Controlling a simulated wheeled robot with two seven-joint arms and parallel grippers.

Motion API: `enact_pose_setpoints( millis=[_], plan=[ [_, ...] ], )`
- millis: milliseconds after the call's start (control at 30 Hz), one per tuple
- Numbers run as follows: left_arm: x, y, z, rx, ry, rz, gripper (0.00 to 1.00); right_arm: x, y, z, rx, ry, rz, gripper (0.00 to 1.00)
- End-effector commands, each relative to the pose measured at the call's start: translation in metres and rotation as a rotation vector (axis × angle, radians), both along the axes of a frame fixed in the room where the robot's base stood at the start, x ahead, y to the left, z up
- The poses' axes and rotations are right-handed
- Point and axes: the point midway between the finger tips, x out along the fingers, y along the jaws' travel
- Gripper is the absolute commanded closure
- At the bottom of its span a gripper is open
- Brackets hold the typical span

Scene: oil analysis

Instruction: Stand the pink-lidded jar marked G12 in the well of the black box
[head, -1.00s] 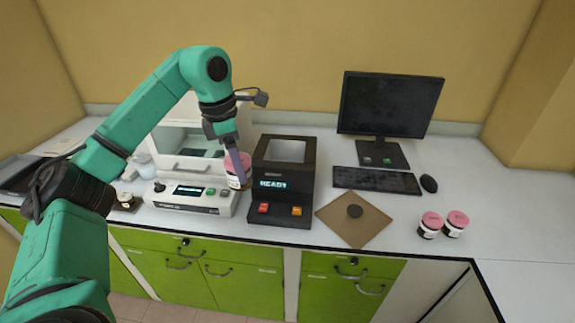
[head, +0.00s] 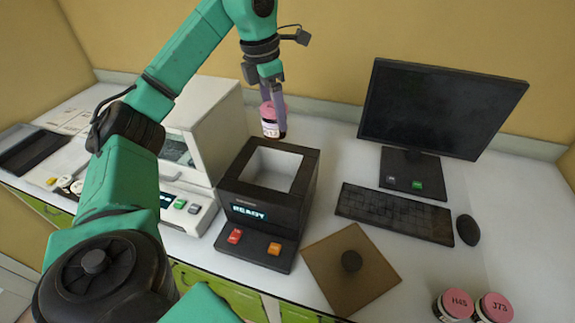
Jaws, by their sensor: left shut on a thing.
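My left gripper (head: 273,98) is shut on a pink-lidded jar (head: 271,122) with a white label and a dark base. The jar hangs upright above and behind the black box; its label is too small to read. The black box (head: 263,217) stands on the counter with its square, light-walled well (head: 272,167) open at the top and empty as far as I can see. Its display reads READY, above a red and an orange button. My right gripper is not in view.
Two pink-lidded jars, marked H45 (head: 456,304) and J73 (head: 495,308), stand at the front right. A brown square plate with a dark knob (head: 348,270) lies right of the box. A white instrument (head: 205,120) stands left; a keyboard (head: 395,214), mouse (head: 468,230) and monitor (head: 440,108) are right.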

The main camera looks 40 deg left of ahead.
Motion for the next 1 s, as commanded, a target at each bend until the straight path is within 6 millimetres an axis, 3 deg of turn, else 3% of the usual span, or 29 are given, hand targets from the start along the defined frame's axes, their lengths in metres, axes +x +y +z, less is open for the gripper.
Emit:
enact_pose_setpoints(
  millis=[33,200,300,400,633,733,1000],
  plan=[
    [-0.001,0.0,-0.027,0.0,0.006,-0.001,0.92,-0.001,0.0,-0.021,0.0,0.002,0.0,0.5],
    [-0.002,-0.001,-0.087,-0.002,0.007,-0.003,0.92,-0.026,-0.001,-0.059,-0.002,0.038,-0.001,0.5],
    [-0.004,0.0,-0.116,0.0,0.008,-0.002,0.92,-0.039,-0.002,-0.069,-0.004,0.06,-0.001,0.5],
    [-0.004,0.001,-0.135,0.003,0.006,0.0,0.92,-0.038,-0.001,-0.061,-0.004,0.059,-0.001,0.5],
    [-0.004,0.0,-0.173,0.001,0.005,0.0,0.92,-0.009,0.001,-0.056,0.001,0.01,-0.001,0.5],
    [-0.004,0.0,-0.184,0.001,0.002,-0.001,0.92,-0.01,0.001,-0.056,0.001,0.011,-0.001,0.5],
    [-0.003,0.0,-0.188,0.0,0.0,-0.001,0.92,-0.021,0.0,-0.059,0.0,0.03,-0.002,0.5]
  ],
)
